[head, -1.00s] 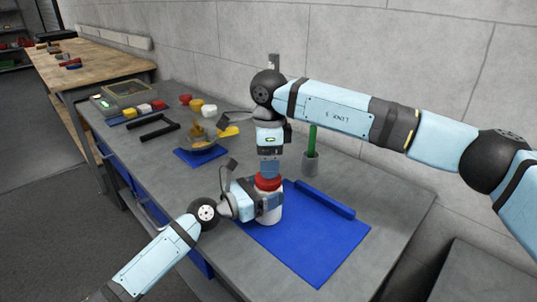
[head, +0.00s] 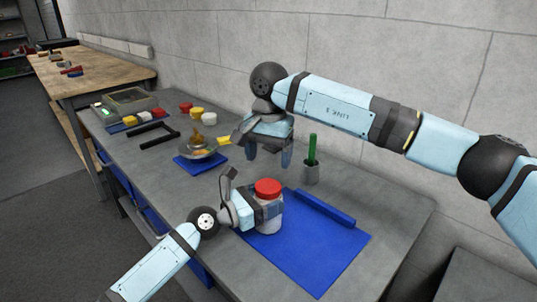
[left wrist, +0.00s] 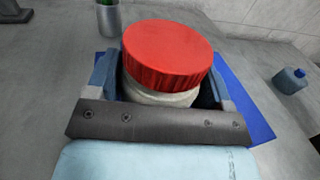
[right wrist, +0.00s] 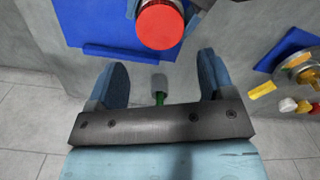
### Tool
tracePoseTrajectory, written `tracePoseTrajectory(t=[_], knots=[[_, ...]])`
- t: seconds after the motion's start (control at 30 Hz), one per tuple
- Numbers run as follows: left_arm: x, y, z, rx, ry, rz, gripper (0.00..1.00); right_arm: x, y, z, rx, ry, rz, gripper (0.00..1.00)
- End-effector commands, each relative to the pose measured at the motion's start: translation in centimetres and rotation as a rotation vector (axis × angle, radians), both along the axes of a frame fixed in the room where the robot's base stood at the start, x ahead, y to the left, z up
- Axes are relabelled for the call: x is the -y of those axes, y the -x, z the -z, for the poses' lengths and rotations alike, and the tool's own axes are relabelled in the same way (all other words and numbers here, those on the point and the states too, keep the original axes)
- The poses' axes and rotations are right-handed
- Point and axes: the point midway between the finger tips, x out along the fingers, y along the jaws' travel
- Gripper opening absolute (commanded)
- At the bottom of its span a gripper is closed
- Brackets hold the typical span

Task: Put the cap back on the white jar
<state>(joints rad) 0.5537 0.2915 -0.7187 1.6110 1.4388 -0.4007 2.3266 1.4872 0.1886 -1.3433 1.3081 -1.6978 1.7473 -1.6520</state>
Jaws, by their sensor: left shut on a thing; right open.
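The white jar (head: 268,224) stands upright on the blue mat (head: 310,250). The red cap (head: 268,187) sits on top of it, covering its mouth; it also shows in the left wrist view (left wrist: 168,52) and the right wrist view (right wrist: 160,25). I cannot tell how tightly it is on. My left gripper (head: 266,208) is shut around the jar's body below the cap, hiding part of the jar. My right gripper (head: 270,156) is open and empty, above and behind the jar, clear of the cap.
A grey cup (head: 311,173) with a green-handled tool stands behind the mat. A blue bar (head: 325,207) lies along the mat's far edge. A bowl-like object on a small blue mat (head: 186,163), a black handle-shaped piece (head: 152,132) and coloured blocks are to the left.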

Motion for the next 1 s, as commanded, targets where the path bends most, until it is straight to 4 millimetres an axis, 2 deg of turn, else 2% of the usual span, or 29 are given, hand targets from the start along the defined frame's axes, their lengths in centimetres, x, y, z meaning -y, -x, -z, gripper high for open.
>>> tracePoseTrajectory(t=[0.17,0.27,0.6,0.7,1.0], knots=[[0.0,0.0,-0.1,0.002,0.001,0.000,0.09,0.0,0.0,0.2,0.000,0.000,0.001,0.76],[0.0,0.0,-0.1,0.002,0.001,0.000,0.09,0.0,0.0,1.0,-0.002,0.000,0.001,0.76],[0.0,0.0,-0.1,0.002,0.001,0.000,0.09,-0.1,0.1,6.1,-0.002,-0.001,0.003,0.76],[0.0,0.0,-0.1,0.002,0.001,0.000,0.09,-0.1,0.1,7.1,-0.002,0.000,0.002,0.76],[0.0,0.0,-0.1,0.002,0.001,0.000,0.09,-0.1,0.1,8.0,0.000,0.000,0.002,0.76]])
